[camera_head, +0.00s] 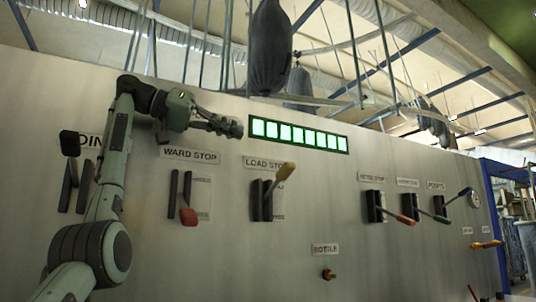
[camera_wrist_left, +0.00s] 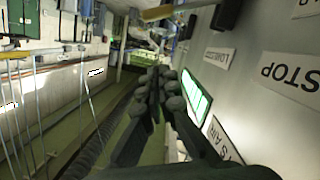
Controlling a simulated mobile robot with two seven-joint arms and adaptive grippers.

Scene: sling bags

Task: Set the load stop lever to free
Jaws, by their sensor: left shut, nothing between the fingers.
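The load stop lever (camera_head: 285,172) has a yellow handle that points up and to the right from its black slotted mount (camera_head: 262,200), under the LOAD STOP label (camera_head: 265,163). In the left wrist view the yellow handle (camera_wrist_left: 158,12) shows at the top edge. My left gripper (camera_head: 236,129) is shut and empty. It is above and left of the lever, apart from it, near the left end of the green-lit display. Its closed fingers (camera_wrist_left: 160,85) fill the middle of the wrist view. My right gripper is not in view.
The ward stop lever (camera_head: 188,215) has a red handle pointing down, to the left of the load stop. The green display (camera_head: 298,134) is above.

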